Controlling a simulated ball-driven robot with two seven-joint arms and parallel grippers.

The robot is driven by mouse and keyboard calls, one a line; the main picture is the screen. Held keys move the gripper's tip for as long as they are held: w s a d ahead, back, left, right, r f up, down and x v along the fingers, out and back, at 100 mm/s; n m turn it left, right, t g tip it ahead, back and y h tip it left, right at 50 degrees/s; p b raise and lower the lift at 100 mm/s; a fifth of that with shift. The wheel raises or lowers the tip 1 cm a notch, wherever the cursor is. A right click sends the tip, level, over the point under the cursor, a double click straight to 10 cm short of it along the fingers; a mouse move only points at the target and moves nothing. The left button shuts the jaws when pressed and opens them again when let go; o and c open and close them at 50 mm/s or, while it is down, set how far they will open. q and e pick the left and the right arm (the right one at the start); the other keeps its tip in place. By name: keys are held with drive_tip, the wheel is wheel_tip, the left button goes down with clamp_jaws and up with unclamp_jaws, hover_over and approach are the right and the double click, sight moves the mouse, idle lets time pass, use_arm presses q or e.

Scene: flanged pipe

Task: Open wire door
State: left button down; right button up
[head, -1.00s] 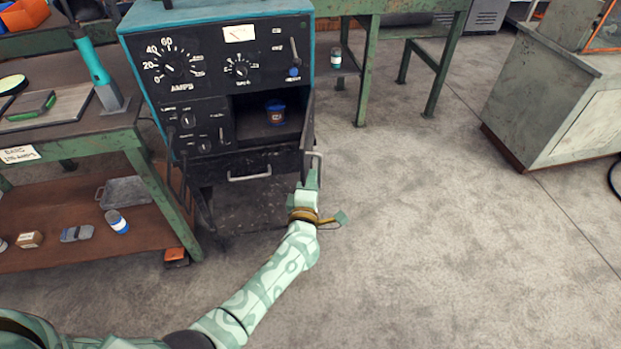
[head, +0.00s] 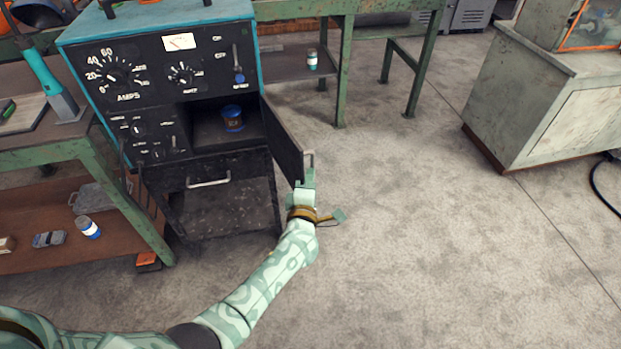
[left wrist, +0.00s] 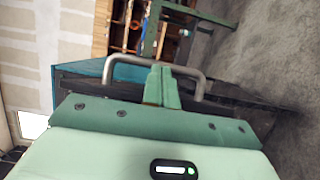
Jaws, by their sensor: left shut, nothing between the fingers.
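The wire door (head: 284,143) of the black-and-teal welding machine (head: 160,22) stands swung outward on the right side of its compartment. A blue container (head: 233,119) sits inside the open compartment. The door's metal handle (head: 310,160) is at its outer edge. My left gripper (head: 307,179) is at this handle, with its fingers shut and empty. In the left wrist view the closed fingers (left wrist: 161,86) lie within the span of the bent handle (left wrist: 133,60); I cannot tell whether they touch it. My right gripper is out of view.
A lower drawer handle (head: 208,180) is below the compartment. A green bench (head: 95,155) with a loaded shelf stands at left, and another green table (head: 345,70) behind. A grey cabinet (head: 540,90) is at right.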

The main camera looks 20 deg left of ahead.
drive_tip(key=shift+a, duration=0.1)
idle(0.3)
